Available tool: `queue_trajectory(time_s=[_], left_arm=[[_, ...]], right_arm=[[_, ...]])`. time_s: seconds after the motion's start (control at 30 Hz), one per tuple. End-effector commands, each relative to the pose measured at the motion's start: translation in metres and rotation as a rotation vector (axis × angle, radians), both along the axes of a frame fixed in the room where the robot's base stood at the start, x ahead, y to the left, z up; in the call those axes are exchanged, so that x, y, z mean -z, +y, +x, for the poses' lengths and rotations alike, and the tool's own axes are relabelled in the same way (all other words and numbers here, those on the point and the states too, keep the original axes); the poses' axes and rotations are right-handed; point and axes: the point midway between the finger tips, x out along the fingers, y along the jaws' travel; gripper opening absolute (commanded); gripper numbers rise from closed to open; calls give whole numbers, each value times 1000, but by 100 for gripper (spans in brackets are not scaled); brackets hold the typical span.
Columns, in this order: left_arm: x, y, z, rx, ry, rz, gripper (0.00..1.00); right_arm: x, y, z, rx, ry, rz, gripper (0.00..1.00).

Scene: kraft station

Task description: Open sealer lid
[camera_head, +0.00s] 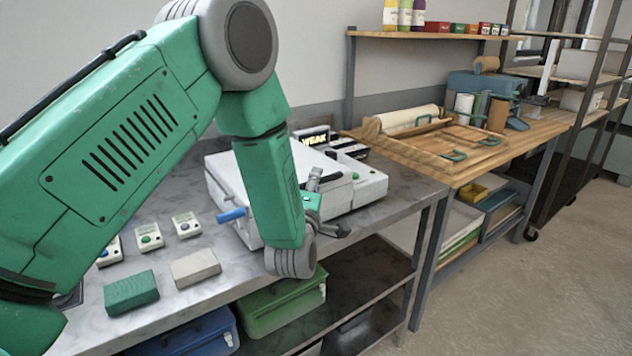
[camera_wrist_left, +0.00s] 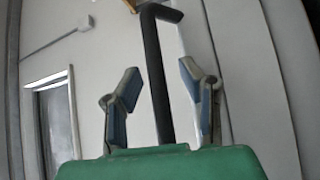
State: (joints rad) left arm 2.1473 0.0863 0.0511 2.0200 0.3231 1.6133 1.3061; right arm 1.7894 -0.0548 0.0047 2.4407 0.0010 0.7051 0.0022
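The sealer (camera_head: 362,190) is a white, boxy machine on the grey workbench. Its lid looks down, and a blue handle (camera_head: 230,215) sticks out at its left front corner. My green left arm crosses in front and hides much of the sealer. My left gripper (camera_head: 328,205) is in front of the sealer's right half, partly hidden by my arm. In the left wrist view my left gripper (camera_wrist_left: 162,98) has its two fingers apart. A dark bent bar (camera_wrist_left: 157,75) shows between them; I cannot tell whether it is near or far. My right gripper is not in view.
Small white boxes with green buttons (camera_head: 150,236), a green block (camera_head: 131,292) and a beige block (camera_head: 195,268) lie on the workbench (camera_head: 225,288) left of the sealer. A green crate (camera_head: 283,303) stands below. A wooden table (camera_head: 540,128) adjoins at the right.

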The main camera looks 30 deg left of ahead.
Motion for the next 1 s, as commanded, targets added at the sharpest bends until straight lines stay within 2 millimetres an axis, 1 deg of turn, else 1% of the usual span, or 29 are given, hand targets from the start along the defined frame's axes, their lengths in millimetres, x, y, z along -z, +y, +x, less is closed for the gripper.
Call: queue_trajectory(time_s=[0.1, 0.3, 0.33, 0.37, 0.4, 0.43, 0.67, 0.87, 1.0], left_arm=[[0, 1, 3, 1, 1, 1, 34], [0, 1, 3, 1, 2, -1, 34], [0, 1, 3, 1, 2, -1, 31], [0, 1, 3, 1, 2, -1, 20], [0, 1, 3, 1, 2, -1, 6], [0, 1, 3, 1, 2, -1, 0], [0, 1, 3, 0, 5, -3, 0], [-12, 1, 7, 1, 14, -29, 0], [-26, 3, 11, 0, 22, -59, 0]], right_arm=[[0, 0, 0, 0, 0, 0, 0], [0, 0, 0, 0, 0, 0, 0], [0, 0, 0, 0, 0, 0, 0], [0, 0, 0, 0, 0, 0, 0], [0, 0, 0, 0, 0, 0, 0], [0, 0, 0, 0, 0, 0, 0], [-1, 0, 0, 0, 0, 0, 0], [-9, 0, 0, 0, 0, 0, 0], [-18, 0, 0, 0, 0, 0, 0]])
